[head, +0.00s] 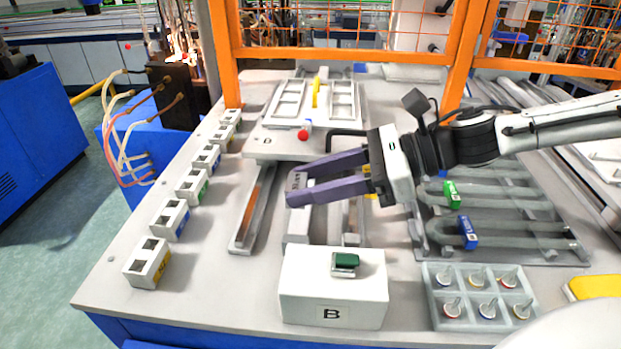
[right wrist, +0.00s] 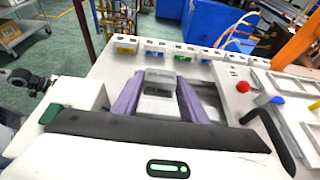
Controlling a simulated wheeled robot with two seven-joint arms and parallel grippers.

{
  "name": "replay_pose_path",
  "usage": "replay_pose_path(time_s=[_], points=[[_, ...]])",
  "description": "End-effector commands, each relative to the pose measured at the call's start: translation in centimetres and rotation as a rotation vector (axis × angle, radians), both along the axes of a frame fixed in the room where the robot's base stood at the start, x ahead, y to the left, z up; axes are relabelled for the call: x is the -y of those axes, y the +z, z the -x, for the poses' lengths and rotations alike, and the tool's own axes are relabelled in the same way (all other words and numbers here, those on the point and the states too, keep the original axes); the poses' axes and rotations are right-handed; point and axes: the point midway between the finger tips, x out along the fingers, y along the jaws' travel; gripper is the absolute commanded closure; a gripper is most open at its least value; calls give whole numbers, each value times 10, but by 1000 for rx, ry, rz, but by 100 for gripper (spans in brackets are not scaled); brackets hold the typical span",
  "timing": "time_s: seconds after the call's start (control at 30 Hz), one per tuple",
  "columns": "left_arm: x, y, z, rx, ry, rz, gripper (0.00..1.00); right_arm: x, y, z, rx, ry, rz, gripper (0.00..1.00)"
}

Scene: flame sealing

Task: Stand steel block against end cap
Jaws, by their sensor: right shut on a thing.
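My right gripper (head: 296,184) reaches in from the right with its purple fingers shut on a grey steel block (head: 297,181). The block shows between the two fingers in the right wrist view (right wrist: 158,90), with a lighter face toward the camera. The gripper is above a pale rail-like piece (head: 298,228) in the middle of the table. Its fingers hide part of what lies below, so I cannot tell whether the block touches anything. I cannot make out for sure which part is the end cap. My left gripper is not in view.
A narrow trough (head: 243,236) lies left of the gripper. A white box marked B (head: 333,300) stands in front; platform D (head: 262,146) with a red knob (head: 303,134) is behind. Small socket blocks (head: 150,265) line the left edge. Green- and blue-tagged tubes (head: 466,233) lie right.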

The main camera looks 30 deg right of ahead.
Motion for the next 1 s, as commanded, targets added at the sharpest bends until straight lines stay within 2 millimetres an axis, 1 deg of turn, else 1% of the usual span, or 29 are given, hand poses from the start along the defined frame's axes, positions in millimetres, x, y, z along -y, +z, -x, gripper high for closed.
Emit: replay_pose_path(time_s=[0.03, 0.6, 0.8, 1.0], points=[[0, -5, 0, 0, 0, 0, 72, 0, -5, 0, 2, 1, 0, 96], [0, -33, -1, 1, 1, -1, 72, 0, -37, 0, 4, 1, -1, 96], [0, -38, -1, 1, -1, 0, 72, 0, -42, -1, 3, 1, 0, 96], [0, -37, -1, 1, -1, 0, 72, 0, -42, 0, 3, 1, 0, 96]])
